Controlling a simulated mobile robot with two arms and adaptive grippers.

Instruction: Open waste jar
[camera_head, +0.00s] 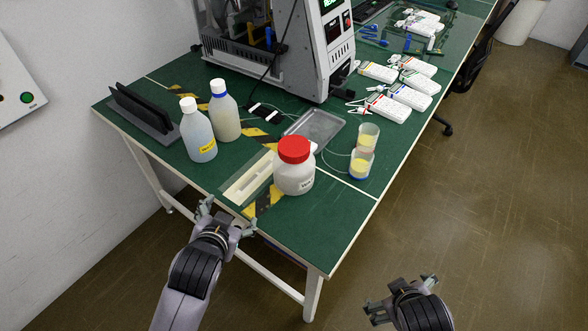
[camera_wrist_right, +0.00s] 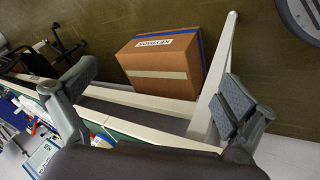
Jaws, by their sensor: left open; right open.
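The waste jar (camera_head: 294,173) is a squat whitish jar with a red screw lid (camera_head: 294,149) and a small label. It stands upright near the front of the green table (camera_head: 338,233), with the lid on. My left gripper (camera_head: 228,212) is open and empty at the table's near edge, to the left of and nearer than the jar, not touching it. My right gripper (camera_head: 402,292) is open and empty, off the table to the lower right, well apart from the jar. In the right wrist view its open fingers (camera_wrist_right: 155,100) frame the table's frame and the floor.
Two beakers (camera_head: 362,160) stand right. A metal tray (camera_head: 316,128) lies behind. A machine (camera_head: 290,50) stands farther back. A cardboard box (camera_wrist_right: 163,62) is on the floor.

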